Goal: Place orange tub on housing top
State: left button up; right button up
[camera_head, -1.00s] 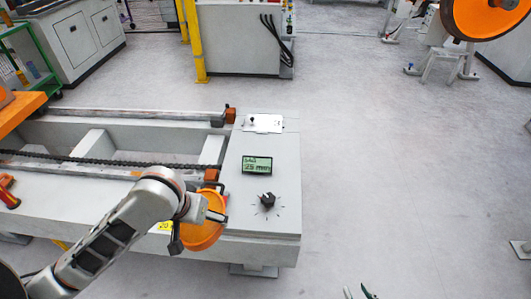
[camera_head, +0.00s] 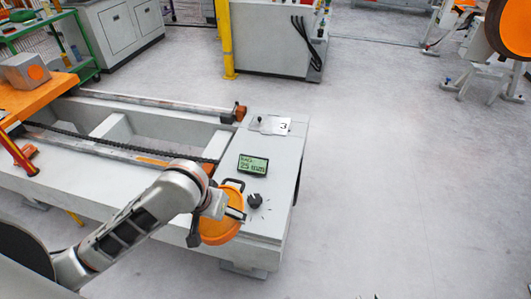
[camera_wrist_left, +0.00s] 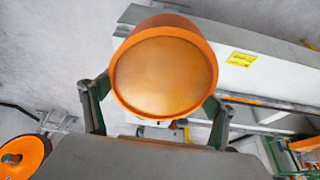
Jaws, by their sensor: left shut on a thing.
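The orange tub (camera_head: 217,230) is held in my left gripper (camera_head: 216,222), which is shut on it. In the left wrist view the tub (camera_wrist_left: 163,75) shows its round orange face between the two fingers of the left gripper (camera_wrist_left: 157,112). The grey housing top (camera_head: 277,207) bears a green display (camera_head: 253,165) and a black knob (camera_head: 255,200). In the head view the tub overlaps the housing's front edge, just left of the knob. I cannot tell whether it touches the housing. My right gripper is not clearly in view.
A small numbered plate (camera_head: 270,125) lies at the housing's far end. Rails and a dark chain (camera_head: 110,144) run left from the housing. An orange platform (camera_head: 35,100) with a grey block (camera_head: 25,71) stands at the left. The floor (camera_head: 400,180) to the right is clear.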

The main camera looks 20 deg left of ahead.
aim_at(280, 150)
jog(key=i+l, duration=0.15)
jog(key=l, duration=0.2)
jog(key=i+l+u, duration=0.15)
jog(key=l, duration=0.25)
jog(key=i+l, duration=0.5)
jog(key=i, duration=0.15)
jog(key=j+u, duration=0.05)
